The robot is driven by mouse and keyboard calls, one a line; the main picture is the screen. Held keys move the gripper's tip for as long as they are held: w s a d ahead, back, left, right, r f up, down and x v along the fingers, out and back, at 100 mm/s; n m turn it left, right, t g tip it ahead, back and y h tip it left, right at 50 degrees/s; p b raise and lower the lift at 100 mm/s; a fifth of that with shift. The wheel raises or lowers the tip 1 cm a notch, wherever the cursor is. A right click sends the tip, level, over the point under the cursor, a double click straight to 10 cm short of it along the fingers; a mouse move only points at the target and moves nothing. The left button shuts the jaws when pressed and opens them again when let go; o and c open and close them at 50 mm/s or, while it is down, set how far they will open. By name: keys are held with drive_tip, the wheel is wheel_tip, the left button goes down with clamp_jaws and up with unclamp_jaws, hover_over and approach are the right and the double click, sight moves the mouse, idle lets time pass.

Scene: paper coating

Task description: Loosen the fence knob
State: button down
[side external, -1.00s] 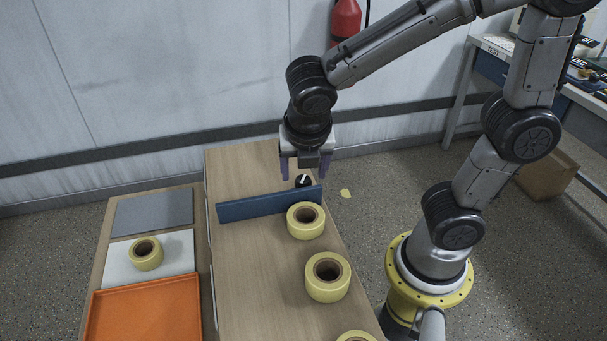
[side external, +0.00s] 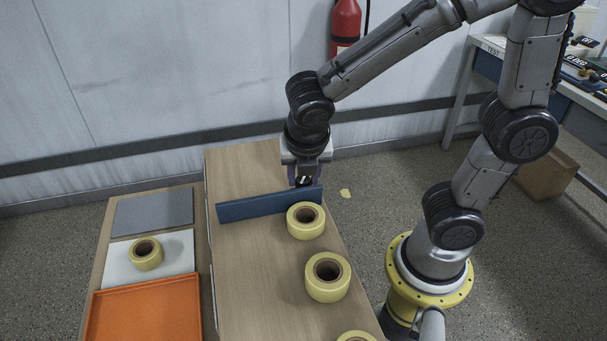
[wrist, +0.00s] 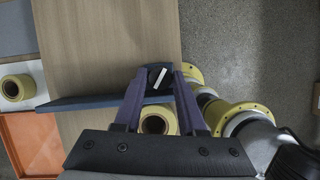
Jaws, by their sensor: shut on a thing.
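The fence knob (side external: 304,181) is black with a white bar on top and sits at the right end of the blue fence (side external: 262,205). In the wrist view the knob (wrist: 157,76) lies between the tips of my gripper's purple fingers. My gripper (side external: 305,178) points down over the knob and is shut on it. In the wrist view my gripper (wrist: 158,84) has a finger on each side of the knob, and the white bar is tilted. The knob's lower part is hidden by the fence in the side view.
Yellow tape rolls (side external: 306,221) stand on the wooden table (side external: 245,255) in front of the fence. A lower bench at left holds a grey plate (side external: 152,214), a white plate with another roll (side external: 146,254), and an orange tray (side external: 145,310). The table behind the fence is clear.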

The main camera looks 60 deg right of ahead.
drive_tip(key=shift+d+n+t+y, duration=0.1)
drive_tip(key=shift+n+t+y, duration=0.25)
drive_tip(key=shift+n, duration=0.8)
drive_tip(key=shift+n+t+y, duration=0.35)
drive_tip(key=shift+n, duration=0.8)
drive_tip(key=shift+c, duration=2.4)
unclamp_jaws()
drive_tip(key=shift+r, duration=0.1)
drive_tip(key=v, duration=1.3)
drive_tip(key=shift+r, duration=0.4)
drive_tip(key=shift+s, duration=0.1)
